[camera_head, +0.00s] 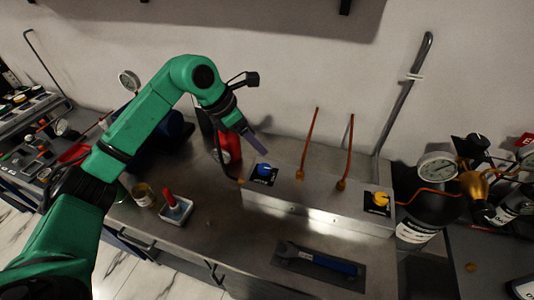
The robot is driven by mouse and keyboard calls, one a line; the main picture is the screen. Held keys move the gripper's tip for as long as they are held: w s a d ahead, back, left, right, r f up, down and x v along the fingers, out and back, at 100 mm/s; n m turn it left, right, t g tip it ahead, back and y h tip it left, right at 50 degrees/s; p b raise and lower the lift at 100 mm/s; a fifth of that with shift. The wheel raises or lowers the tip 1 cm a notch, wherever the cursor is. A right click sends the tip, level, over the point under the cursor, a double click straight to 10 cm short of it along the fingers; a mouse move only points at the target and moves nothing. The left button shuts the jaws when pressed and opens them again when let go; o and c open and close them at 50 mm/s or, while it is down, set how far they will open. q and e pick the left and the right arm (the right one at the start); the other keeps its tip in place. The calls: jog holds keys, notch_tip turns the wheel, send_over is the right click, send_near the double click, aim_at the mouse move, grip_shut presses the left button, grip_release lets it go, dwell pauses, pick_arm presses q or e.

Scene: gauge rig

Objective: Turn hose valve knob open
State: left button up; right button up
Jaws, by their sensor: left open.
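A metal box (305,203) on the bench carries a blue knob (264,170) on a dark plate at its left end. A yellow knob (380,198) sits on a dark plate at its right end. Two thin orange hoses (310,140) rise from brass fittings on the box between the knobs. I cannot tell which knob is the hose valve. My left gripper (258,145) is open, just above and behind the blue knob in the picture, with a small gap apparent. Its far finger is hard to make out. My right gripper is not in view.
A wrench with a blue handle (335,264) lies on a dark mat in front of the box. A small tray (175,212) with a red-handled item and a jar (144,194) stand to the left. A red bottle (230,150) stands behind my gripper. A black tank (430,210) with a gauge stands right.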

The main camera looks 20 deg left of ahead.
pick_arm(q)
jog(key=a+y, duration=0.1)
jog(key=a, duration=0.2)
jog(key=p, duration=0.3)
send_near(264, 167)
jog(key=shift+g, duration=0.3)
jog(key=p+x, duration=0.1)
jog(key=x, duration=0.7)
jog(key=shift+w+r, duration=0.1)
jog(key=shift+w, duration=0.1)
jog(key=shift+d+f+y, duration=0.1)
jog(key=shift+f+y, duration=0.2)
grip_shut()
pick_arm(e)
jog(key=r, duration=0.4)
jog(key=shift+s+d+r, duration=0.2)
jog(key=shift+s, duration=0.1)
